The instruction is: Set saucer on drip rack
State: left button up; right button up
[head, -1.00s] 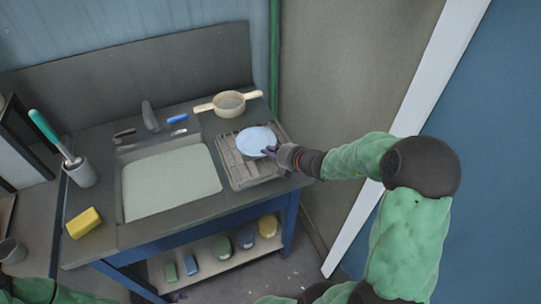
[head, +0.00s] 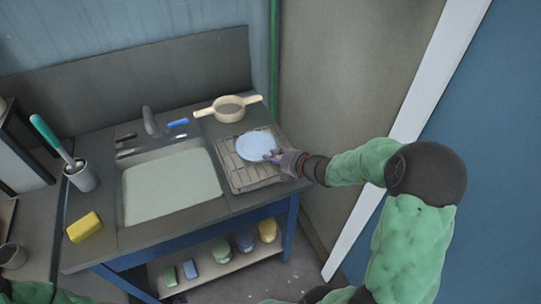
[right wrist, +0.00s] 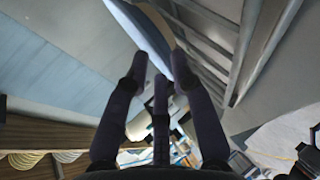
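The pale blue saucer (head: 257,146) lies roughly flat over the slatted drip rack (head: 235,181), right of the sink. I cannot tell whether it touches the slats. My right gripper (head: 272,157) is at the saucer's right, near edge, its dark fingers overlapping the rim. In the right wrist view, the dark fingers of my right gripper (right wrist: 160,68) stand a little apart, with a thin pale blue strip, perhaps the saucer (right wrist: 179,65), beside the right finger. Whether they grip it is unclear. My left gripper is out of view.
A two-handled beige pot (head: 229,108) stands behind the rack. The sink (head: 170,185) lies left of it, with a faucet (head: 150,121), a blue item (head: 178,122), a yellow sponge (head: 84,226) and a brush holder (head: 80,175). A lower shelf (head: 215,268) holds several small items.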

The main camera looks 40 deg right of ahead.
jog(key=p+v, duration=0.4)
jog(key=v, duration=0.5)
jog(key=s+a+f+m+g, duration=0.3)
jog(key=a+f+m, duration=0.4)
jog(key=a+f, duration=0.3)
jog(key=s+a+f+m+g+y, duration=0.1)
jog(key=s+a+f+m+g, duration=0.2)
jog(key=a+f+m+g, duration=0.2)
jog(key=s+a+f+m+g+y, duration=0.1)
jog(key=s+a+f+m+g, duration=0.3)
jog(key=a+f+m, duration=0.6)
jog(key=shift+a+f, duration=2.3)
jog(key=shift+f, duration=0.25)
jog(key=shift+s, duration=0.1)
